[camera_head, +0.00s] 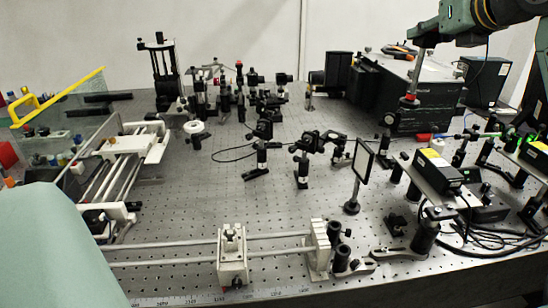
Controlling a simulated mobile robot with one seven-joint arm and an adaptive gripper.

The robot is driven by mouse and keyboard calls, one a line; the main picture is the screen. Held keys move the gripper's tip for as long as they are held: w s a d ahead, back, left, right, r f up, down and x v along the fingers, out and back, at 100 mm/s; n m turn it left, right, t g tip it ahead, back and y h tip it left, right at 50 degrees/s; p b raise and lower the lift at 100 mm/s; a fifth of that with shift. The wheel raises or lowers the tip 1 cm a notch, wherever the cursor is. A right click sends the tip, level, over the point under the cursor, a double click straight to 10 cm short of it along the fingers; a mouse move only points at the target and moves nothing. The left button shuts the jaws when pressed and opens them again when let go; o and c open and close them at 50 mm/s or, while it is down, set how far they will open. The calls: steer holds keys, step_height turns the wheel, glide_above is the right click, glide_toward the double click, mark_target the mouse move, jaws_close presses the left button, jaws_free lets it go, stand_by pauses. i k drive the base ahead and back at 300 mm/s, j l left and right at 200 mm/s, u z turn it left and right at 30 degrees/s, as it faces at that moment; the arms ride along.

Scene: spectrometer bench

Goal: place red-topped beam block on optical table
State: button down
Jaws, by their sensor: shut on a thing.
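My gripper (413,90) hangs down from the arm at the upper right, ending in a slim, silvery part. It is shut on the small red-topped beam block (410,98), whose red top shows just below the silvery part. The block's dark lower part blends into the large black box behind it, so its lower edge and any contact below are hard to tell. The fingertips are too small to make out singly. The optical table (215,195) is grey with a grid of holes and fills the middle of the view.
A large black box (385,105) stands behind the block. Black mounts (303,160) and a framed square plate (362,160) stand mid-table. A yellow-labelled device (438,168) and cables are at right. A white rail carriage (232,250) is in front. Bare table shows left of centre.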

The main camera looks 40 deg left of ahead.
mark_target(296, 210)
steer(key=k+l, duration=0.2)
steer(key=l, duration=0.15)
steer(key=k+l, duration=0.2)
steer(key=l, duration=0.2)
steer(key=k+l, duration=0.15)
steer(key=l, duration=0.2)
steer(key=k+l, duration=0.2)
steer(key=l, duration=0.15)
